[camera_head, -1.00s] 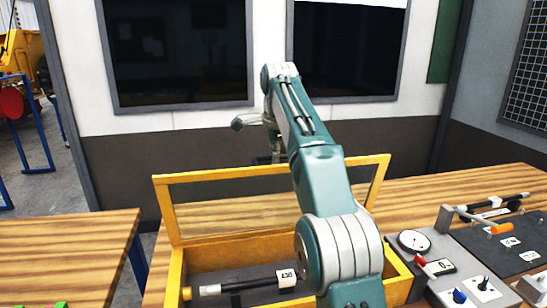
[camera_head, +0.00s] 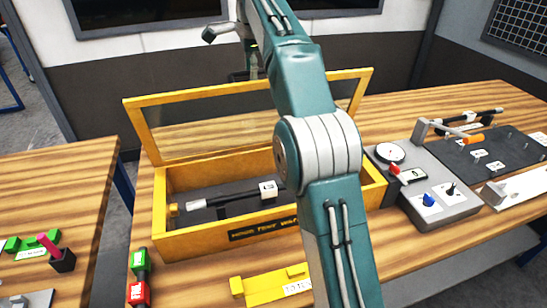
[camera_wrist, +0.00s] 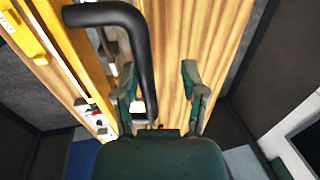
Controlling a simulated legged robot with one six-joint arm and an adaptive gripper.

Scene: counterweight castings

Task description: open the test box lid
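The test box (camera_head: 205,242) is yellow, with a dark label on its front wall, and stands on the wooden bench. Its clear, yellow-framed lid (camera_head: 180,95) stands raised along the back edge, leaving the box open. A dark rod with a white tag (camera_head: 225,197) lies inside. A black bar handle (camera_wrist: 130,30) crosses close to the left finger, with a gap to the right one; contact cannot be told.
A grey gauge panel (camera_head: 430,195) and a dark board with tools (camera_head: 480,155) are right of the box. A yellow block (camera_head: 265,287) and a green-and-red item (camera_head: 139,280) lie in front. Another wooden table (camera_head: 60,190) stands left, across a gap.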

